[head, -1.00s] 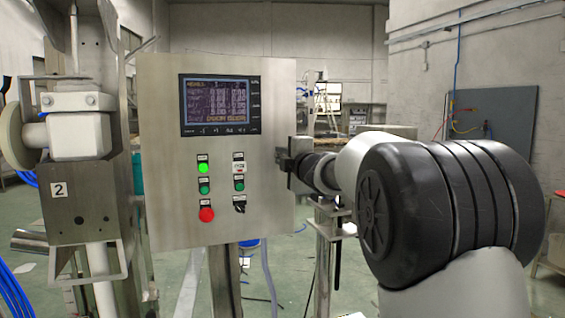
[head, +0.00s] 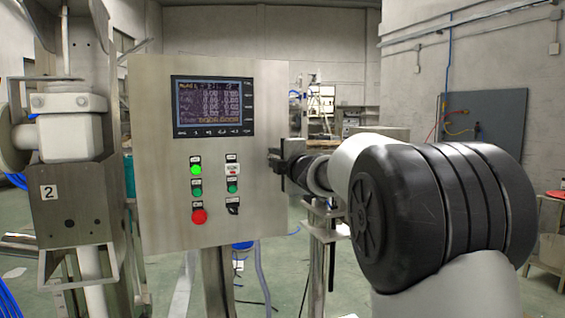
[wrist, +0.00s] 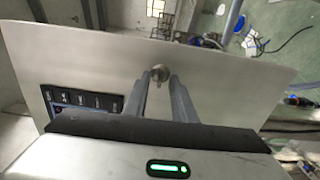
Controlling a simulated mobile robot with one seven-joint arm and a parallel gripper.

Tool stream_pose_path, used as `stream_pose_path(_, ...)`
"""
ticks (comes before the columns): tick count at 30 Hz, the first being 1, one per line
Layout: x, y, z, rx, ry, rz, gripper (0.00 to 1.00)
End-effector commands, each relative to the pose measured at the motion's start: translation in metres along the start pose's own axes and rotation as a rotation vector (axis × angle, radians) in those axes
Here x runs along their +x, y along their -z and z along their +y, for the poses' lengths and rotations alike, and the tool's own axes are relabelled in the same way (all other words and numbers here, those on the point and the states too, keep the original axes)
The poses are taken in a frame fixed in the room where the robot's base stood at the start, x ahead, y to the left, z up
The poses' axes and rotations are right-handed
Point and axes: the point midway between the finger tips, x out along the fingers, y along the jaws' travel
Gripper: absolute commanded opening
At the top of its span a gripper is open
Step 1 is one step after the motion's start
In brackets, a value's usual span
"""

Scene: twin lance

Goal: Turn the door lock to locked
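The door lock, a small round metal knob (wrist: 160,73), is near the right edge of the steel cabinet door (head: 160,150), which looks turned on its side in the wrist view. My gripper (wrist: 160,80) reaches it with its two fingers apart, one on each side of the knob. I cannot tell whether the fingers touch it. In the head view my gripper (head: 273,162) is at the door's right edge, level with the space below the screen, and it hides the lock. The lock's turned position is too small to read.
The door carries a screen (head: 212,106), a lit green button (head: 196,169), a red button (head: 198,216) and a black selector switch (head: 233,208). A steel machine column (head: 75,190) stands close on the left. Open floor shows behind the cabinet.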

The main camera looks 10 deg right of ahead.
Motion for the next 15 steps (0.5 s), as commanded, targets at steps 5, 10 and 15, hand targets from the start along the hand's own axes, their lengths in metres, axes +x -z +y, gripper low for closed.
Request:
stream_pose_path(5,-0.026,-0.001,0.001,0.001,-0.003,-0.002,0.24)
stream_pose_path(10,-0.067,0.000,0.002,0.000,-0.003,-0.002,0.24)
stream_pose_path(15,-0.109,-0.001,0.002,-0.001,-0.003,-0.002,0.24)
